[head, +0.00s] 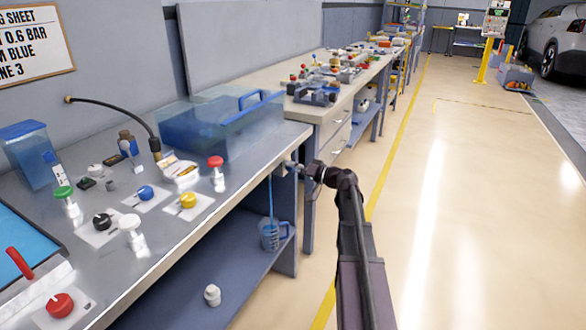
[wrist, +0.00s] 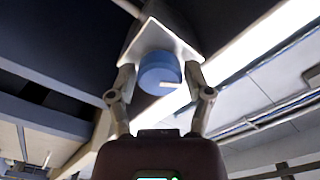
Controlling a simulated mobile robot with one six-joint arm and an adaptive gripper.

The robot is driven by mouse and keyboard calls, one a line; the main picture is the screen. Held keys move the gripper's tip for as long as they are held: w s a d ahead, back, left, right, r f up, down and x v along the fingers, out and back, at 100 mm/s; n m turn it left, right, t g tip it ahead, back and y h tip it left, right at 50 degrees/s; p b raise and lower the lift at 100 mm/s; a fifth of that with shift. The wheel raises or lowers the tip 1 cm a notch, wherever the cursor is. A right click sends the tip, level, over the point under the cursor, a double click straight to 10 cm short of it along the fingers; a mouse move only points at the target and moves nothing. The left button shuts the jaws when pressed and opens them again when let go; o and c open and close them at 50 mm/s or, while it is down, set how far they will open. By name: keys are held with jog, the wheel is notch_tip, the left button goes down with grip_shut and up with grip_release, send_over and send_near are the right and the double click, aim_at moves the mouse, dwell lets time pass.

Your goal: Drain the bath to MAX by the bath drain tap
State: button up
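The bath (head: 250,145) is a clear tank of blue liquid at the back right of the grey bench. Its level marks cannot be read. A thin blue stream (head: 270,195) falls past the bench's front edge into a jug (head: 268,238) on the lower shelf. My gripper (head: 296,168) is at the bench's right front corner, hiding the tap in the head view. In the wrist view, a round blue tap knob (wrist: 158,72) with a pale pointer sits on a white plate. My gripper's fingers (wrist: 160,78) stand on either side of it, with small gaps showing.
The bench top (head: 175,235) holds several coloured knobs and a blue container (head: 27,155). A black bent hose (head: 120,105) stands beside the bath. A white knob-shaped piece (head: 212,295) sits on the lower shelf. The floor to the right is clear.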

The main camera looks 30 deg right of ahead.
jog(key=c, duration=0.5)
jog(key=shift+m, duration=2.8)
jog(key=o, duration=1.1)
